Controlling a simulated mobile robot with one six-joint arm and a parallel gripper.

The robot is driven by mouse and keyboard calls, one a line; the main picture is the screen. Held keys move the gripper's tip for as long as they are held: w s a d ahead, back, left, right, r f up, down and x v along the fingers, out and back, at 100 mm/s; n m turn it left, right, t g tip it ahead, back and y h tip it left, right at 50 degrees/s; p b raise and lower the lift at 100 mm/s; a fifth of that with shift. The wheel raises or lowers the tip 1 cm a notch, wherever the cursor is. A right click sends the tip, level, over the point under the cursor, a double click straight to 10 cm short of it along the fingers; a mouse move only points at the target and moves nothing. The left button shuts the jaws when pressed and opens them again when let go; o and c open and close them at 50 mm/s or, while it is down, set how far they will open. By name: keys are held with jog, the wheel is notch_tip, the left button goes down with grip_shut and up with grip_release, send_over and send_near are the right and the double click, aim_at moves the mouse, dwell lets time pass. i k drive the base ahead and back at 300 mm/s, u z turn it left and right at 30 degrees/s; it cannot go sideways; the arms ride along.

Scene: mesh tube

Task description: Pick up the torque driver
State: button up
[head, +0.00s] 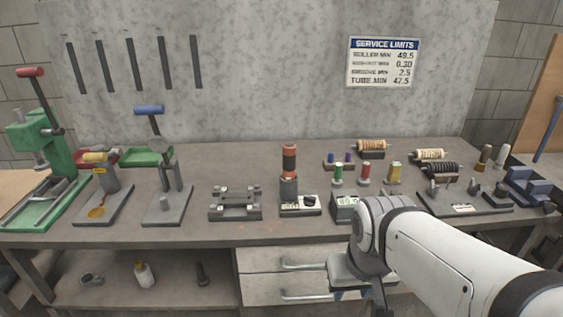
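An upright tool with an orange and black grip (289,160) stands in a grey holder on a small base with a dial, at the middle of the bench; it looks like the torque driver. Its lower end is hidden in the holder. My gripper (360,289) is low at the front of the bench, right of and nearer than this tool, and apart from it. My wrist covers most of it, so its fingers are not clear and I cannot tell whether it is open.
The bench (258,229) carries a grey fixture (235,204) left of the tool and a boxed gauge (344,208) right of it. Small coloured spools (365,174) stand behind. Presses (168,195) stand at left, a roller stand (465,200) at right. Drawer handles (303,266) stick out below.

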aim_at(289, 149)
jog(key=u, duration=0.5)
jog(key=i, duration=1.05)
jog(key=z, duration=0.5)
